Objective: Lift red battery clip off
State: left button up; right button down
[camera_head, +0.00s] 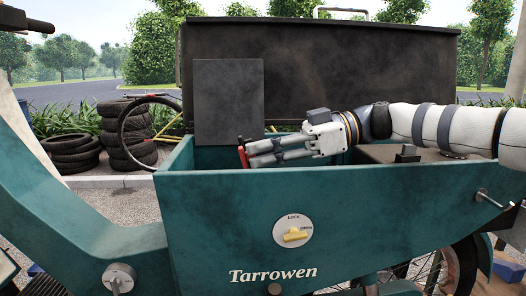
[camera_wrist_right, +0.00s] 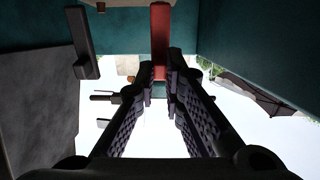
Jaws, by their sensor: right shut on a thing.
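The red battery clip (camera_head: 243,157) shows as a small red piece at the fingertips of my right gripper (camera_head: 247,153), over the left part of the teal cart box (camera_head: 212,214). In the right wrist view the red clip (camera_wrist_right: 160,38) is a long red bar running from the top edge down between the tips of my right gripper (camera_wrist_right: 159,78), which is shut on it. The battery itself cannot be made out behind the box's front wall. My left gripper is not in view.
A dark raised lid (camera_head: 330,70) and a dark upright panel (camera_head: 228,103) stand behind the gripper. A yellow lock knob (camera_head: 296,234) is on the front wall. A black block (camera_head: 407,153) sits at the right. Tyres (camera_head: 72,150) lie outside at left.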

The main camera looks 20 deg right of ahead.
jog(key=c, duration=1.7)
grip_release()
jog(key=v, duration=1.2)
jog(key=shift+r, duration=0.1)
